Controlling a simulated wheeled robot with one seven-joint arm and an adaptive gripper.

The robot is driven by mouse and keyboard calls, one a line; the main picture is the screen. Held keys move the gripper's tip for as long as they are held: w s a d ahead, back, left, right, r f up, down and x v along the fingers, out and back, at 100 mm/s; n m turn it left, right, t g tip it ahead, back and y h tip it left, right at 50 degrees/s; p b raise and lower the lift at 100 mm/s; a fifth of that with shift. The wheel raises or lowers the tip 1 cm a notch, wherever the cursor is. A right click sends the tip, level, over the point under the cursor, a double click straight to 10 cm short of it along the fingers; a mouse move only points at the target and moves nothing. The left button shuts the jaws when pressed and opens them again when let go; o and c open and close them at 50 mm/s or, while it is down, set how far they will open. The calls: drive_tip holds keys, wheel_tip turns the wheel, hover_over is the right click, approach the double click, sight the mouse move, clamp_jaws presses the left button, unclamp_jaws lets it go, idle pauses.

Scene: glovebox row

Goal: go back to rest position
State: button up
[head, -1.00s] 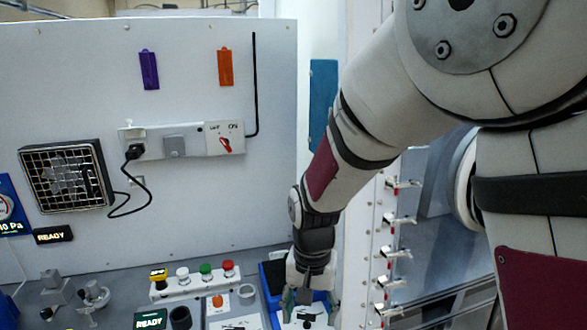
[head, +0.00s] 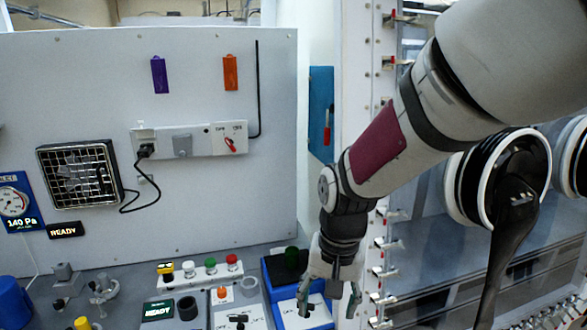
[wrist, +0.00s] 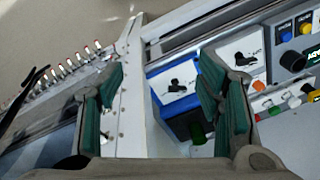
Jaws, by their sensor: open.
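My gripper (head: 332,297) hangs at the end of my arm near the right end of the bench in the head view, fingers pointing down. In the wrist view its two fingers (wrist: 163,105) with green pads stand wide apart, and nothing is between them but background. The gripper is above or beside a blue tray (head: 272,290) with a white panel and a dark switch on it; I cannot tell the exact gap. The same blue tray shows in the wrist view (wrist: 170,118).
A white wall panel carries a fan (head: 80,174) and a socket strip (head: 190,141). The glovebox front with clamps (head: 383,250) and black ports (head: 505,180) stands at right.

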drive_tip(key=s+d+r+n+t, duration=0.2)
drive_tip(key=s+d+r+t, duration=0.2)
drive_tip(key=s+d+r, duration=0.8)
wheel_tip(320, 180, up, 2)
drive_tip(key=s, duration=0.2)
drive_tip(key=shift+s+d+t+h, duration=0.3)
drive_tip(key=shift+s+d+t, duration=0.1)
drive_tip(key=shift+r, duration=0.15)
